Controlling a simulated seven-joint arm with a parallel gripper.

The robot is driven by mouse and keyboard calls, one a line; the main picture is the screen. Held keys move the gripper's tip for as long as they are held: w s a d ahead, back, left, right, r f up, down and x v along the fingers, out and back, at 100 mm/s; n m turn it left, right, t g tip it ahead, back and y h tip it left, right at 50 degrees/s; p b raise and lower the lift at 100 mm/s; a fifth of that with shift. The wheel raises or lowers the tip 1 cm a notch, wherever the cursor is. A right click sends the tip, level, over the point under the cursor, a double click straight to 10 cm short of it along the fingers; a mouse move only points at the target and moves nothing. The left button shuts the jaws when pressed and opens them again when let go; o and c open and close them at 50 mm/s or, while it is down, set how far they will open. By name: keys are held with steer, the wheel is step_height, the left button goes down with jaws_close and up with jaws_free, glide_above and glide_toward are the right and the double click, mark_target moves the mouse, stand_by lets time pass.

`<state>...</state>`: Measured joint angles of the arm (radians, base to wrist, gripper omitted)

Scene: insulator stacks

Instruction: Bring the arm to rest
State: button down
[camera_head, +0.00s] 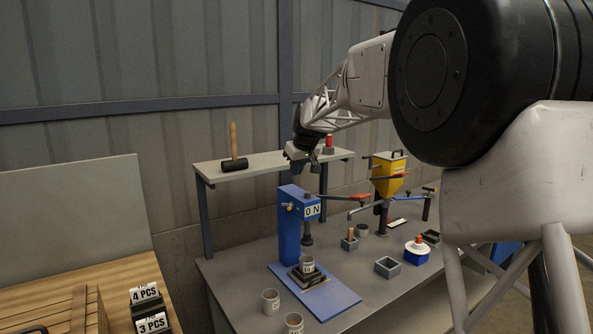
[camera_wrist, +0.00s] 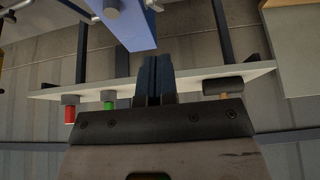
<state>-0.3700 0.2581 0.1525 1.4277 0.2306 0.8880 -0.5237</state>
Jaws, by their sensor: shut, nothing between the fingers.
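My gripper (camera_head: 316,164) hangs in the air at the end of my raised arm, in front of the grey shelf (camera_head: 265,164) and near the top of the blue press (camera_head: 290,222) in the head view. In the wrist view my gripper (camera_wrist: 155,66) shows its dark fingers together, shut and empty. They overlap the shelf (camera_wrist: 215,76) in that picture, and I cannot tell the gap between them. The blue press (camera_wrist: 128,22) shows beyond the fingertips there.
A mallet (camera_head: 234,155) stands on the shelf, with a red-topped item (camera_head: 328,142) at its right. Number signs (camera_head: 146,294) stand at the lower left.

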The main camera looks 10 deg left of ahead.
steer(key=s+d+r+m+h, duration=0.15)
steer(key=s+d+m, duration=0.25)
steer(key=s+d, duration=2.1)
steer(key=s+d+f+m, duration=0.1)
steer(key=s+d+f, duration=0.3)
steer(key=s, duration=0.7)
steer(key=s+d+f+m+h, duration=0.1)
steer(key=s+d+f, duration=0.3)
steer(key=s, duration=0.7)
steer(key=s+d+f+m+g+h, duration=0.1)
steer(key=s+d+f+m, duration=0.2)
steer(key=s+f, duration=0.3)
steer(key=s+d, duration=0.1)
steer(key=s, duration=0.4)
steer(key=shift+d, duration=0.4)
